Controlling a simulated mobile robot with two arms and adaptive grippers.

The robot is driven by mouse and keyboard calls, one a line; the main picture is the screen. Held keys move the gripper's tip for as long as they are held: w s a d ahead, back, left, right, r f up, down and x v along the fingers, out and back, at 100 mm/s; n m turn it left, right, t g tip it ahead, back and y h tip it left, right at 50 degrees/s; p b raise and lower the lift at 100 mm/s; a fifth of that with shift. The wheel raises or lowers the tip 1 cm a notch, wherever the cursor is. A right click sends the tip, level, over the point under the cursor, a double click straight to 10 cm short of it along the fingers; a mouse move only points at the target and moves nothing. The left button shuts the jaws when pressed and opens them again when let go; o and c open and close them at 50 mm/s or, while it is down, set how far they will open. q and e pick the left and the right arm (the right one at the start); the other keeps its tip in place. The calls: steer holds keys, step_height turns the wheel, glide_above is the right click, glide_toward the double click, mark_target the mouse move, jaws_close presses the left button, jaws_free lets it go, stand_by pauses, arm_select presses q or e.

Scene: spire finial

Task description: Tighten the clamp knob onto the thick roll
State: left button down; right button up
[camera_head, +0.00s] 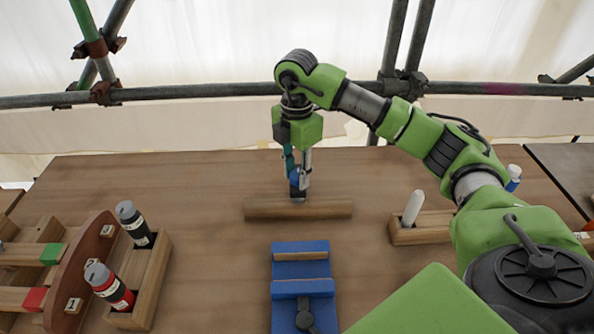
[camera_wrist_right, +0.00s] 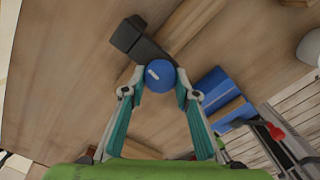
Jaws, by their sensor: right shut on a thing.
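My right gripper (camera_head: 298,186) points down over the wooden bar (camera_head: 330,209) in the middle of the table. It is shut on a blue round-ended thing (camera_wrist_right: 160,75) with a white mark. A dark block (camera_wrist_right: 135,38) shows just beyond the blue end in the right wrist view; I cannot tell if they are joined. A blue clamp (camera_head: 300,287) with a wooden strip between its blue parts lies nearer to me, apart from the gripper. A dark grey knob (camera_head: 304,319) sits at its near end. I cannot make out a separate thick roll. My left gripper is not in view.
A wooden rack (camera_head: 148,280) with a black and a red cylinder stands at left, beside a curved brown board (camera_head: 85,270). A low wooden holder (camera_head: 425,235) with a pale upright piece is at right. The table's back left is clear.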

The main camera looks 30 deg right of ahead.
mark_target(297, 173)
steer(key=m, duration=0.2)
steer(key=m+p, duration=0.1)
steer(key=m, duration=0.1)
steer(key=shift+w+d+r+m, duration=0.1)
steer(key=shift+w+r+m, duration=0.05)
steer(key=shift+m, duration=0.15)
steer(key=m+p, duration=0.1)
steer(key=m, duration=0.4)
stand_by(0.5)
steer(key=o, duration=1.1)
step_height(297, 173, up, 12)
